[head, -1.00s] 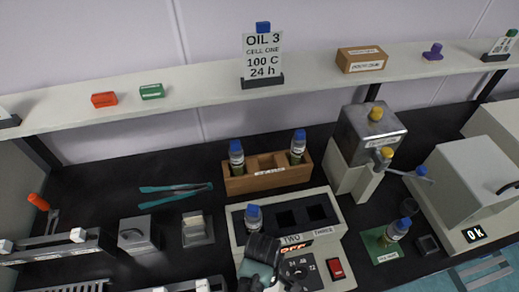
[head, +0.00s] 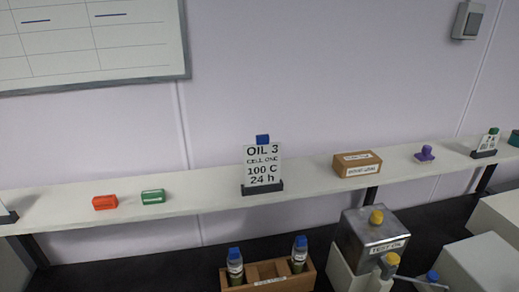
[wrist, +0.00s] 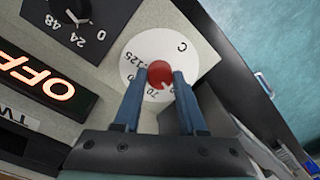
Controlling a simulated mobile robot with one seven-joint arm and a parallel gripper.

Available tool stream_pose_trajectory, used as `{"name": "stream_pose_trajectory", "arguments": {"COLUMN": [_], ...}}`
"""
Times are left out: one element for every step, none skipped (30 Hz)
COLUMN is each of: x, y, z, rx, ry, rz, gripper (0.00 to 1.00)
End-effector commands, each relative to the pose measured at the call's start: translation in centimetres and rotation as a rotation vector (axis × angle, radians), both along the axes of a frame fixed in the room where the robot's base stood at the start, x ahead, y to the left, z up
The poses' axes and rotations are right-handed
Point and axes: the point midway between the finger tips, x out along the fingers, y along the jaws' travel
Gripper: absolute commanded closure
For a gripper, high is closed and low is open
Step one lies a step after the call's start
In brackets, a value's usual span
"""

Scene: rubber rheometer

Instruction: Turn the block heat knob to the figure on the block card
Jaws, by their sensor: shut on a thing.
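The block heat knob (wrist: 159,70) is small and red, on a round white dial (wrist: 177,45) marked C, with 125 and 70 legible. A pale mark shows at the knob's lower edge, on the side of the 70; its exact reading is unclear. My gripper (wrist: 160,78) is shut on the knob, with one blue finger on each side. The block card (head: 262,166) stands on the shelf in the head view and reads OIL 3, CELL ONE, 100 C, 24 h. My gripper and the knob are outside the head view.
Beside the dial is a black knob (wrist: 78,9) with figures 0, 24 and 48. A lit orange OFF display (wrist: 38,78) lies to the left. In the head view, a wooden rack (head: 268,277) holds blue-capped bottles below the shelf (head: 215,201).

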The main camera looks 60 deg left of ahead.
Motion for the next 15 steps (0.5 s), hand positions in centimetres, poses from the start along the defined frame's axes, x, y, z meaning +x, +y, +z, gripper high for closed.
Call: {"name": "stream_pose_trajectory", "arguments": {"x": [-0.04, -0.04, -0.03, -0.04, -0.04, -0.05, -0.06, -0.06, -0.06, -0.05, -0.04, -0.02, -0.01, -0.03, -0.04], "y": [-0.02, -0.02, -0.02, -0.02, -0.03, -0.03, -0.04, -0.04, -0.03, -0.02, -0.02, -0.02, -0.04, -0.07, -0.07], "z": [0.02, 0.03, 0.04, 0.05, 0.06, 0.08, 0.09, 0.11, 0.13, 0.16, 0.18, 0.2, 0.21, 0.21, 0.22], "rx": [0.0, 0.0, -0.001, -0.001, -0.001, -0.001, -0.001, -0.002, -0.002, -0.001, -0.001, -0.001, -0.001, -0.001, -0.002], "ry": [0.001, 0.001, 0.002, 0.002, 0.002, 0.003, 0.003, 0.003, 0.003, 0.003, 0.002, 0.002, 0.002, 0.003, 0.004], "rz": [-0.002, -0.005, -0.01, -0.015, -0.022, -0.032, -0.042, -0.054, -0.072, -0.088, -0.106, -0.133, -0.154, -0.177, -0.21], "gripper": [1.0, 1.0, 1.0, 1.0, 1.0, 1.0, 1.0, 1.0, 1.0, 1.0, 1.0, 1.0, 1.0, 1.0, 1.0]}}
